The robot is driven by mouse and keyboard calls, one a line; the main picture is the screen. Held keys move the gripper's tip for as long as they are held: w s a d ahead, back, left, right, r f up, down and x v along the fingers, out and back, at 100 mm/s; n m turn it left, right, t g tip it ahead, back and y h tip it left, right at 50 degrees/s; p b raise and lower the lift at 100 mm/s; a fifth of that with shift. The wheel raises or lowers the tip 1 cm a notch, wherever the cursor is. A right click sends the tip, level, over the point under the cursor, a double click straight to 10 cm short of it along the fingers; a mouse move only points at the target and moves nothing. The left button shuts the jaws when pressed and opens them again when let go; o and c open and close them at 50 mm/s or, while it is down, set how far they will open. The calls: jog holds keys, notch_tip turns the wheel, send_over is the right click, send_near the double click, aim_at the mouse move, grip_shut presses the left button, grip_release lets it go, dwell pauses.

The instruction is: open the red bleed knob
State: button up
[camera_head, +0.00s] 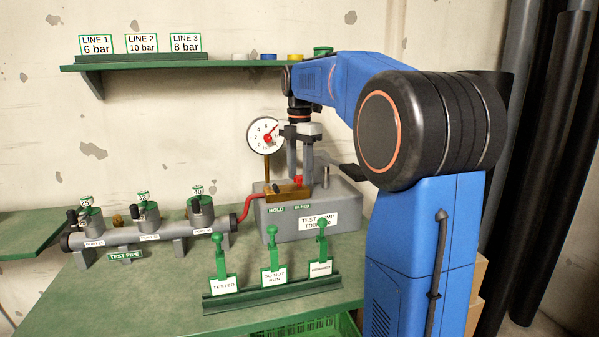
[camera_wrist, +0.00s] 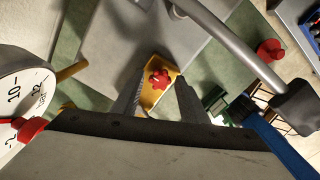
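The red bleed knob (camera_head: 298,181) sits on a brass block (camera_head: 276,193) on top of the grey test pump (camera_head: 330,197). In the wrist view the red knob (camera_wrist: 159,79) shows on the yellow brass block (camera_wrist: 152,100). My gripper (camera_head: 300,170) points down above the block, its two fingers apart. In the wrist view the fingers of my gripper (camera_wrist: 161,92) lie left and right of the knob with gaps on both sides. I cannot tell whether the tips reach down to knob height. HOLD and BLEED labels (camera_head: 290,208) are on the block's front.
A round gauge (camera_head: 265,136) stands close left of my gripper. The pump's lever (camera_wrist: 230,45) with a black grip (camera_wrist: 297,106) is on the right. A red hose (camera_head: 250,205) runs to the test pipe (camera_head: 145,233). A tag rack (camera_head: 272,290) stands in front.

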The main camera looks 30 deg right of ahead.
jog(key=c, duration=0.9)
jog(key=shift+o, duration=0.2)
